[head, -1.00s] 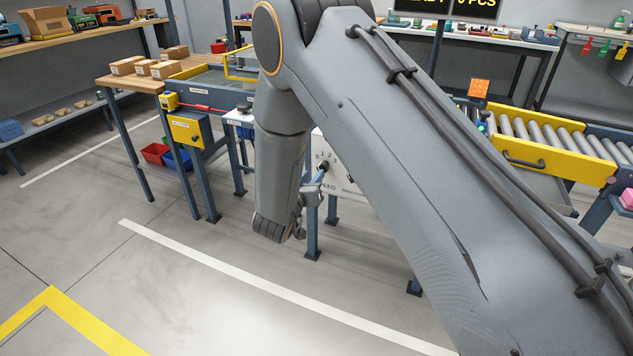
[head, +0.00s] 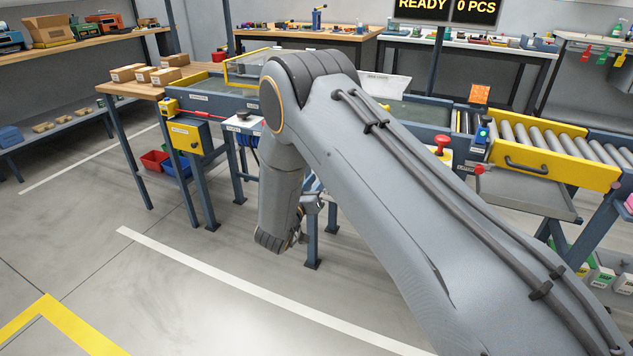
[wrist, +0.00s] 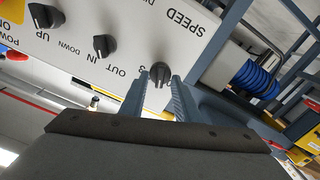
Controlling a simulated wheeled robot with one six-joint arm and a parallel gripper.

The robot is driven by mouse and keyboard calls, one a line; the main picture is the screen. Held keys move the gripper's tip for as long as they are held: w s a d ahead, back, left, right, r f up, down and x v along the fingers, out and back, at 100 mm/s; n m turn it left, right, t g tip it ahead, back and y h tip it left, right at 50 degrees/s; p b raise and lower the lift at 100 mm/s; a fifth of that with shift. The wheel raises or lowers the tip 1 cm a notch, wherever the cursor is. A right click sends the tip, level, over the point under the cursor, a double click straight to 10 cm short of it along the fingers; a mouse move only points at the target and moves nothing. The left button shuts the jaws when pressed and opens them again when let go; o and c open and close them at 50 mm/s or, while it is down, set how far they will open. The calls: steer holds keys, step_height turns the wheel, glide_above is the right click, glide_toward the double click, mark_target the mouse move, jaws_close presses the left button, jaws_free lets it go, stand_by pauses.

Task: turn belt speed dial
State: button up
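The belt speed dial (wrist: 160,72) is a black pointer knob on a white panel (wrist: 128,22), close to the word SPEED in the wrist view. My gripper (wrist: 160,77) has its two grey fingers apart, with the fingertips at either side of the dial's pointer end. I cannot tell whether they touch it. In the head view my gripper (head: 313,203) is partly hidden by my wrist, and my arm covers the dial and its panel.
Two more black knobs (wrist: 104,45) (wrist: 45,16) sit on the panel, labelled in part IN, OUT and DOWN. A blue coiled cable (wrist: 256,80) hangs beside the panel. A red mushroom button (head: 441,144) and roller conveyor (head: 540,130) are at right. Front floor is clear.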

steer(key=shift+c, duration=0.4)
jaws_close()
steer(key=shift+m, duration=0.3)
steer(key=shift+d+m, duration=0.2)
steer(key=shift+m, duration=7.4)
